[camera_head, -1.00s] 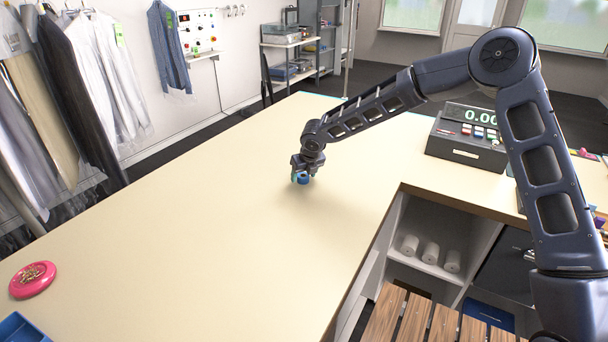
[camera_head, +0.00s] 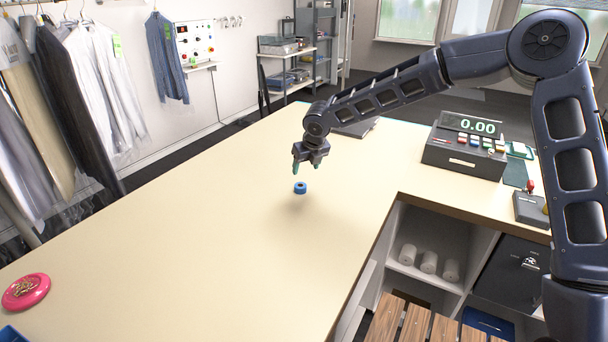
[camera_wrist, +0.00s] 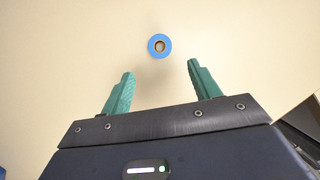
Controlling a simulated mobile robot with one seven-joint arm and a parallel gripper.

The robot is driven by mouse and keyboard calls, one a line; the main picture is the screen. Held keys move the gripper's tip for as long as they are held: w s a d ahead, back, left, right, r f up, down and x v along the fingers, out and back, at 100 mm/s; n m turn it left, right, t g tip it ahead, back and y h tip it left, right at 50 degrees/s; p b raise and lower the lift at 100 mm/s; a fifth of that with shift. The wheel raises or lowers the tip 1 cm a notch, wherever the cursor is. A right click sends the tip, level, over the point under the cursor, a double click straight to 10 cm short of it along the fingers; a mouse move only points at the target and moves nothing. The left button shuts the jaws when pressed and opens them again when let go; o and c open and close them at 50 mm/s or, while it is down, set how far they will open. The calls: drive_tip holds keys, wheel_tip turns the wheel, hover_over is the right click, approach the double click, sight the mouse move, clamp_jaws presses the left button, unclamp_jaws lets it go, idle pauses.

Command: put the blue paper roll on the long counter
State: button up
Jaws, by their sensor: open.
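The blue paper roll (camera_head: 300,188) lies on the bare top of the long counter (camera_head: 230,220), apart from my gripper. My gripper (camera_head: 309,171) is above the roll, open and empty, with its fingers pointing down. In the wrist view the roll (camera_wrist: 160,46) shows as a blue ring with a brown core, beyond the two green fingertips (camera_wrist: 160,76). Nothing is between the fingers.
A cash register (camera_head: 465,148) stands on the counter at the right, with a dark flat item (camera_head: 357,128) behind my gripper. A pink dish (camera_head: 26,291) sits at the near left. White rolls (camera_head: 429,262) are on a shelf below. The counter around the blue roll is clear.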

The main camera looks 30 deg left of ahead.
drive_tip(key=shift+v, duration=0.75)
drive_tip(key=w+d+r+m+t+h, duration=0.1)
drive_tip(key=w+d+r+m, duration=0.25)
drive_tip(key=d, duration=0.35)
drive_tip(key=w+d+r+m+h, duration=0.1)
drive_tip(key=w+d+r+m, duration=0.2)
drive_tip(key=d, duration=0.4)
drive_tip(key=w+d+r+m+t+h, duration=0.1)
drive_tip(key=w+d+m, duration=0.2)
drive_tip(key=d+m, duration=0.35)
drive_tip(key=d+r+m+h, duration=0.1)
drive_tip(key=d+r+m, duration=0.3)
drive_tip(key=d, duration=0.6)
drive_tip(key=d+r+m+h, duration=0.15)
drive_tip(key=d+m, duration=0.35)
drive_tip(key=d, duration=0.6)
drive_tip(key=s+d+r+m, duration=0.2)
drive_tip(key=s+d+m, duration=0.1)
drive_tip(key=d+m, duration=0.4)
drive_tip(key=s+d+r+m, duration=0.2)
drive_tip(key=s+d+m, duration=0.15)
drive_tip(key=d, duration=0.55)
drive_tip(key=s+d+f+m+y, duration=0.1)
drive_tip(key=s+d+m+y, duration=0.1)
drive_tip(key=s+d+m, duration=1)
drive_tip(key=s+m, duration=0.1)
drive_tip(key=m, duration=0.1)
drive_tip(key=shift+s+d+f+m, duration=0.3)
drive_tip(key=shift+d+f+m, duration=0.05)
drive_tip(key=shift+d, duration=0.05)
